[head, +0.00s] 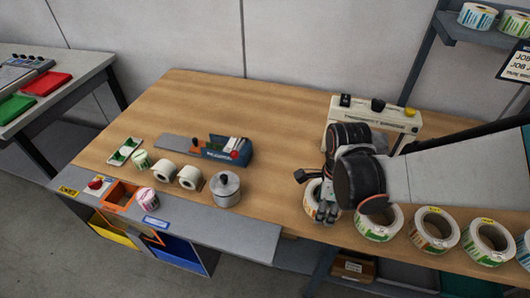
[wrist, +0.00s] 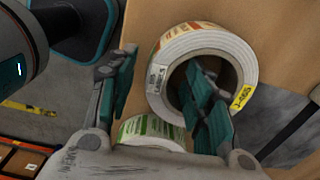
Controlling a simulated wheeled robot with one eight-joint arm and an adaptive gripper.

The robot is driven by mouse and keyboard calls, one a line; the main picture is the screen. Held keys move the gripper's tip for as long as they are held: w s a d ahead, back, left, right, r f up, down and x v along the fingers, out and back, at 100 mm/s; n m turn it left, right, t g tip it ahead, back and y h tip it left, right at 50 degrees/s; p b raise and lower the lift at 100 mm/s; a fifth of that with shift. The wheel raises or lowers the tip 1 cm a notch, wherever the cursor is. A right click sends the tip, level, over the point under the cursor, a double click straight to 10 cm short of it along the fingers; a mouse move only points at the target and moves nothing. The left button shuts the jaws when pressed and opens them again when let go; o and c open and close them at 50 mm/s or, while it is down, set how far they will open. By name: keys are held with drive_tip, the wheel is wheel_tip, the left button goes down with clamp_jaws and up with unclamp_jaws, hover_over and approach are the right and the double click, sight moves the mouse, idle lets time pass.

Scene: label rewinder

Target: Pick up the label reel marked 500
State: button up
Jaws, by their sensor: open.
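My gripper (head: 322,216) is open at the left end of a row of label reels near the table's front edge. A white label reel (head: 309,198) is under it, partly hidden by the fingers. In the wrist view this reel (wrist: 228,42) has orange and green print and a yellow tag. One finger of my gripper (wrist: 162,62) is over or in the reel's hole. The other is apart, left of the reel. A green-labelled reel (wrist: 150,130) shows partly below. In the head view, more reels (head: 378,222) stand to the right. I cannot read the number 500 on any.
A beige machine (head: 375,119) stands behind my gripper. Left on the table are a blue-and-grey device (head: 226,148), a metal pot (head: 226,188) and small rolls (head: 163,170). A shelf with reels (head: 477,17) is at upper right. The table's middle (head: 285,140) is clear.

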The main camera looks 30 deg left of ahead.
wheel_tip(320, 180, down, 2)
drive_tip(key=shift+a+f+b, duration=0.1)
drive_tip(key=shift+b, duration=0.3)
drive_tip(key=shift+w, duration=0.1)
drive_tip(key=shift+c, duration=0.5)
clamp_jaws()
